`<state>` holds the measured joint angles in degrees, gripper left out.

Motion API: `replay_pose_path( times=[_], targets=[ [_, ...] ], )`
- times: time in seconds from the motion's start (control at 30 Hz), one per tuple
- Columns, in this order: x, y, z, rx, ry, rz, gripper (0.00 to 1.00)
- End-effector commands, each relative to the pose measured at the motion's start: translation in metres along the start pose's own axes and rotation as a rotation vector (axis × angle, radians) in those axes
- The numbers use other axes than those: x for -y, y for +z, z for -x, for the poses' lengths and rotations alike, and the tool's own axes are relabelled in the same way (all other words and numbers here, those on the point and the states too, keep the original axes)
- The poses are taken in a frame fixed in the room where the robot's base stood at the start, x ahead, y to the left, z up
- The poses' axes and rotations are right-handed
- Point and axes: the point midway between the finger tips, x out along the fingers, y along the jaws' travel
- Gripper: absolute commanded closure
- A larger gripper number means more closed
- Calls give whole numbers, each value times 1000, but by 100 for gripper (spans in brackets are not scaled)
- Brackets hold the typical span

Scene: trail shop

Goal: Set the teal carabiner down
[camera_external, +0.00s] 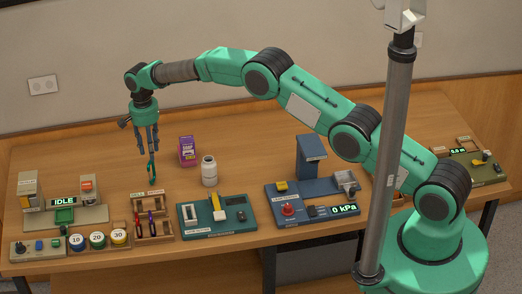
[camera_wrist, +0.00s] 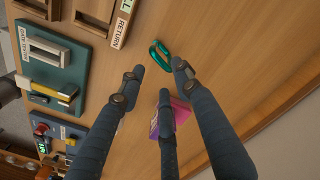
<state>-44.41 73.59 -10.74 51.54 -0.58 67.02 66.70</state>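The teal carabiner (camera_external: 152,169) hangs upright at the fingertips of my gripper (camera_external: 149,150), above the bare wood behind the two-slot tray. In the wrist view the carabiner (camera_wrist: 160,55) is seen nearly end-on, between the tips of the two outer fingers of my gripper (camera_wrist: 158,72). Its near end meets the right fingertip; a gap shows on the left side, and exact contact is hard to see. The wooden two-slot tray (camera_external: 153,239) has a label marked RETURN over its right slot.
A purple box (camera_external: 187,151) and a white bottle (camera_external: 209,171) stand to the right. A teal gauge board (camera_external: 190,232) lies right of the tray. The IDLE station (camera_external: 90,215) and several numbered round pieces are at left. Bare table (camera_external: 95,150) lies behind them.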

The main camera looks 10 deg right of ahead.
Motion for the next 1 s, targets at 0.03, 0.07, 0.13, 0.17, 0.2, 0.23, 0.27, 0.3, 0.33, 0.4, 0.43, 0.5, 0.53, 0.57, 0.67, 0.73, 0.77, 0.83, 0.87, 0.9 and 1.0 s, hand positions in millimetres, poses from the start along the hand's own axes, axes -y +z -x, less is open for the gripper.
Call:
replay_pose_path(
  times=[0.03,0.07,0.13,0.17,0.2,0.23,0.27,0.3,0.33,0.4,0.43,0.5,0.53,0.57,0.67,0.73,0.77,0.83,0.87,0.9,1.0],
  targets=[
    [1,0,10,-1,-3,0,67],
    [1,0,16,-1,-3,0,67],
    [1,0,27,-1,-3,0,67],
    [1,0,32,-1,-2,0,67],
    [1,0,37,-1,-2,0,67],
    [1,0,41,-1,-2,0,67],
    [1,0,44,-1,-2,0,67],
    [0,0,48,0,-1,0,67],
    [0,0,51,0,-1,0,67],
    [0,0,57,0,-1,0,67],
    [0,0,59,0,-1,0,67],
    [1,0,62,-1,-1,0,67],
    [1,0,63,-1,-1,0,67],
    [1,0,64,-1,-1,0,67],
    [0,0,64,0,-1,0,67],
    [0,0,64,0,-1,0,67],
    [0,0,64,0,-1,0,67],
    [0,0,64,0,-1,0,67],
    [0,0,64,0,-1,0,67],
    [0,0,64,0,-1,0,67],
    [0,0,64,0,-1,0,67]
  ],
)
